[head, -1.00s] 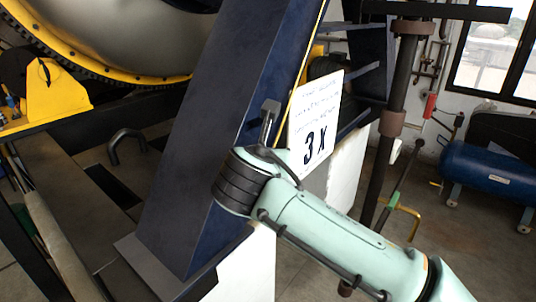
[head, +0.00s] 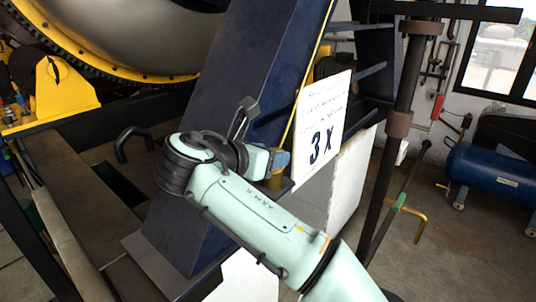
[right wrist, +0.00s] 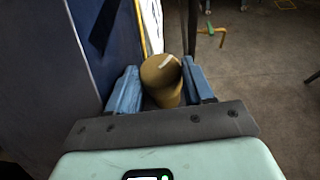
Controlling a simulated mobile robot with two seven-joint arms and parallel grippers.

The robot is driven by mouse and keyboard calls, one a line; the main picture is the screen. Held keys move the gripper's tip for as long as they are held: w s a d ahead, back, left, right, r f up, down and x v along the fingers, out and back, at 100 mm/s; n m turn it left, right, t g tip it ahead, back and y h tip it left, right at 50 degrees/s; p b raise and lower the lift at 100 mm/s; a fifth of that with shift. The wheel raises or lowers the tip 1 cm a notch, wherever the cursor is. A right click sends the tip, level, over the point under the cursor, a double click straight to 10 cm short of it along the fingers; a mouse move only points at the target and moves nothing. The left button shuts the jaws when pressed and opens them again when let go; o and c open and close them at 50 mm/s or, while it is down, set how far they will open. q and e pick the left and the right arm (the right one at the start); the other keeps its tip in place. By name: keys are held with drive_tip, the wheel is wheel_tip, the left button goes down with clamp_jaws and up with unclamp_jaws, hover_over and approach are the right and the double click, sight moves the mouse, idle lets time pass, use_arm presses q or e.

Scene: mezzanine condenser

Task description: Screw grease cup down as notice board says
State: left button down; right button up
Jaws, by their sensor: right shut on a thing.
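The grease cup (right wrist: 160,88) is a brass-coloured cylinder with a pale mark on its end face. In the right wrist view it sits between the two blue fingers of my right gripper (right wrist: 161,88), which is shut on it. In the head view my right gripper (head: 277,162) is beside the dark blue frame, largely behind my own arm, and a bit of the brass cup (head: 273,181) shows below a finger. The notice board (head: 322,120) is a white card with small handwritten lines and a large "3 X", just right of the gripper. My left gripper is not in view.
The slanted dark blue beam (head: 236,110) rises close to the gripper. A white block (head: 350,180) stands behind the board. A dark vertical post (head: 397,110) and a yellow-handled bar (head: 411,217) stand to the right. Open floor lies beyond, before a blue tank (head: 490,178).

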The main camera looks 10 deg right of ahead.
drive_tip(key=o, duration=0.8)
drive_tip(key=shift+d, duration=0.1)
